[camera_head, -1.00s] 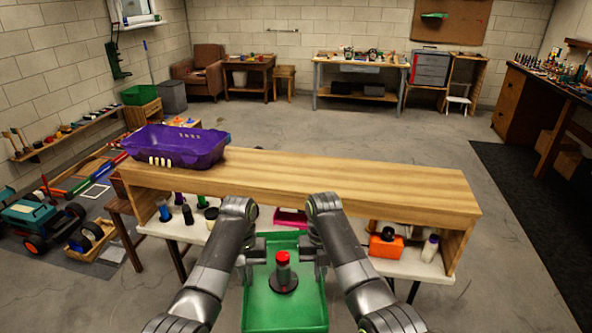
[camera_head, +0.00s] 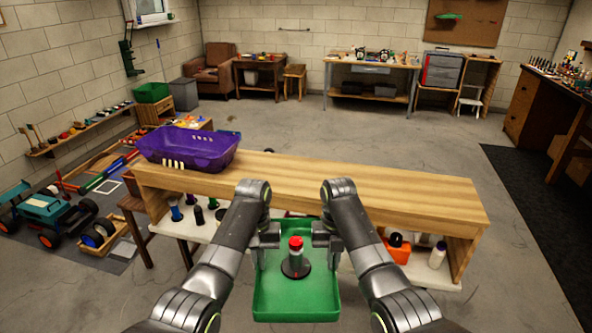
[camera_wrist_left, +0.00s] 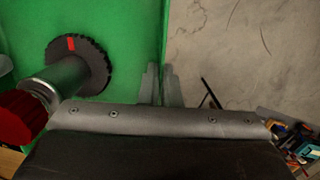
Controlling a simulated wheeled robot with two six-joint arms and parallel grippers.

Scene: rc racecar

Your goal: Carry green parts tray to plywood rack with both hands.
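The green parts tray (camera_head: 297,306) is held in front of me, between my two arms, close to the front of the plywood rack. A red-capped bottle on a dark round base (camera_head: 295,258) stands upright in it. My left gripper (camera_head: 258,250) is at the tray's left wall; in the left wrist view its fingers (camera_wrist_left: 161,85) are closed over the green wall. My right gripper (camera_head: 334,246) is at the tray's right wall and looks closed on it, though its fingertips are small and partly hidden. The plywood rack (camera_head: 380,199) has a bare top to the right.
A purple tray (camera_head: 187,148) sits on the rack's left end. Bottles and an orange box (camera_head: 397,252) stand on the white shelf under the top. A toy car (camera_head: 40,214) is on the floor at left.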

